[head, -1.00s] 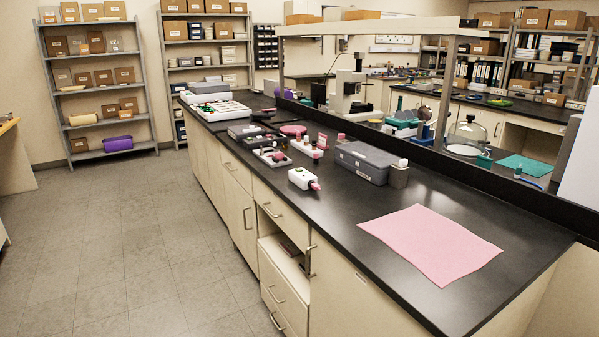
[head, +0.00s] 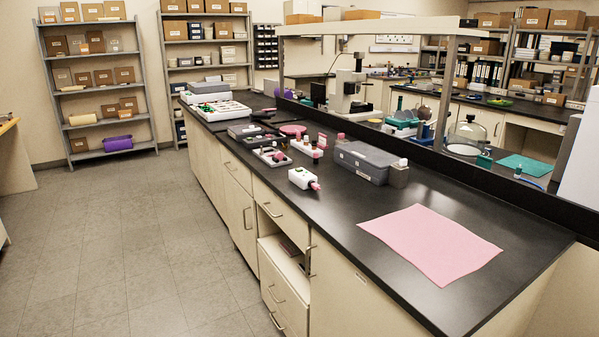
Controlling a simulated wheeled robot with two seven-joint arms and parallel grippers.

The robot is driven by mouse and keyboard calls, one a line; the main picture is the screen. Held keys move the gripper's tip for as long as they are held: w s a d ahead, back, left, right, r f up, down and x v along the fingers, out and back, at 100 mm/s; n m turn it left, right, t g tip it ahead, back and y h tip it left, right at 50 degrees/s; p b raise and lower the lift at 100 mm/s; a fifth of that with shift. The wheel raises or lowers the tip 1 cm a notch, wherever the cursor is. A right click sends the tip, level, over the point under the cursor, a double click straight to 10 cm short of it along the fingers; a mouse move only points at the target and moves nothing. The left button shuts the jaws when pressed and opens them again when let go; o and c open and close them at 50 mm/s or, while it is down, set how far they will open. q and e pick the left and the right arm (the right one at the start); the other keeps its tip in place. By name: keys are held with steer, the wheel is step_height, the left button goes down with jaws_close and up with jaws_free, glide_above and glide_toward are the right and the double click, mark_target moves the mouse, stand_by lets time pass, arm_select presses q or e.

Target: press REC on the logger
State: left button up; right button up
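I cannot make out a REC button or a label that marks the logger; the items on the bench are small at this distance. A white device with a pink end and a dark spot on top (head: 303,178) lies on the black bench near its front edge. Behind it is a shallow grey-white tray with small items (head: 271,157). A flat grey box (head: 362,162) lies to the right, with a small grey block (head: 398,174) beside it. Neither of my grippers shows in the head view.
A pink sheet (head: 431,243) lies flat on the near part of the black bench (head: 345,225), with bare bench around it. A white rack of small bottles (head: 307,149) and a round pink mat (head: 293,130) are farther back. A raised shelf (head: 380,27) stands along the bench's far side.

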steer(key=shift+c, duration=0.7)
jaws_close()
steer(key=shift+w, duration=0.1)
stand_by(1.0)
